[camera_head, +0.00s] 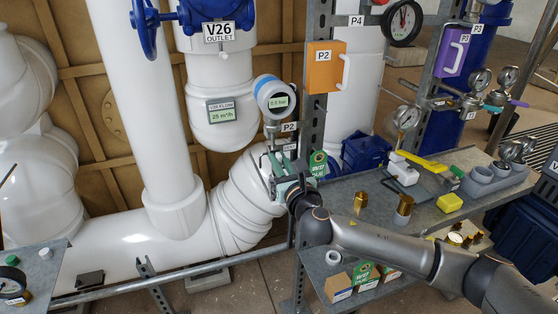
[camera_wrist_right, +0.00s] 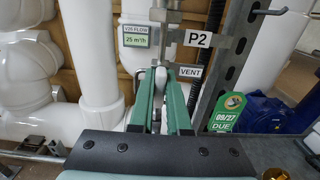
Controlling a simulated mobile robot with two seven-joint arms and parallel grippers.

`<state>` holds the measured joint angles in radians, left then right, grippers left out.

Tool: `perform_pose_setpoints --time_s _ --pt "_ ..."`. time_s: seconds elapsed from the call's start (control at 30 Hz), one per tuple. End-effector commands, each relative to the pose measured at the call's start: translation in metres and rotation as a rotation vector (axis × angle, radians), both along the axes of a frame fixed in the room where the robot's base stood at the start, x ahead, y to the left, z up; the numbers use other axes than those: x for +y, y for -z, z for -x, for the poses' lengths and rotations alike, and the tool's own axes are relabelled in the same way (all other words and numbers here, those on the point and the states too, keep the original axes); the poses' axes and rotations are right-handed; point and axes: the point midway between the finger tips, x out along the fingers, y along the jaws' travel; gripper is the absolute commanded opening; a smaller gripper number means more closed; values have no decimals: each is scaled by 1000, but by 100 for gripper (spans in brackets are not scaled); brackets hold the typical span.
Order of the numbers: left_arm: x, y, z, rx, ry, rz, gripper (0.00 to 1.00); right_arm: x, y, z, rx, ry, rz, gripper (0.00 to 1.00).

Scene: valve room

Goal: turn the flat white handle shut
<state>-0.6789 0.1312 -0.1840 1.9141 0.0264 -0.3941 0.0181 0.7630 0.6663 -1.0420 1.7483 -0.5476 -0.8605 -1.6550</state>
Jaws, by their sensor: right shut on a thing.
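The flat white handle (camera_wrist_right: 160,78) is between the green fingers of my right gripper (camera_wrist_right: 163,92), which is shut on it. It hangs under a metal valve body (camera_wrist_right: 166,18) beside the P2 and VENT labels. In the head view my right gripper (camera_head: 280,165) is at the valve under the round gauge reading 0.0 bar (camera_head: 276,98). The handle itself is mostly hidden there by the fingers. My left gripper is not in view.
A perforated steel post (camera_head: 311,110) stands just right of the valve. A green tag (camera_head: 318,163) hangs close by it. White pipes (camera_head: 150,110) stand at left.

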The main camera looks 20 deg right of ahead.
Motion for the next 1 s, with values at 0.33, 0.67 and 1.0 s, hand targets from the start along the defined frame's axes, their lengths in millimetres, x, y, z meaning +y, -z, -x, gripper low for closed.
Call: perform_pose_setpoints --time_s 0.33,0.67,1.0 --pt "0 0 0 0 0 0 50 0 1 0 1 1 -2 0" --pt "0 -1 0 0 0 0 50 0 1 0 5 0 -102 0" --pt "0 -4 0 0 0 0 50 -2 2 0 16 2 -387 0"
